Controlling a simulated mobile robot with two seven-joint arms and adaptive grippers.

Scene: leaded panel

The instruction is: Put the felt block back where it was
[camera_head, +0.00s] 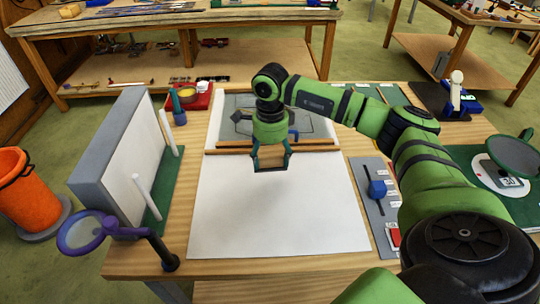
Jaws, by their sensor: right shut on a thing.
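My right gripper (271,160) hangs over the white sheet (275,215), just in front of the wooden strips (322,145). Its fingers are shut on a small dark thing between their tips, which I take to be the felt block; the fingers hide most of it. Whether it touches the sheet I cannot tell. Behind the strips lies the leaded panel (312,122), partly hidden by my gripper. A grey tray strip (376,216) with small labels lies right of the sheet, holding a blue piece (377,189) and a red piece (394,237). My left gripper is out of view.
A grey upright board (125,150) and a purple-rimmed magnifier (82,233) stand at the left. A red tray (196,97) is at the back left. A green mat (510,200) with a round dial is at the right. The sheet's front is clear.

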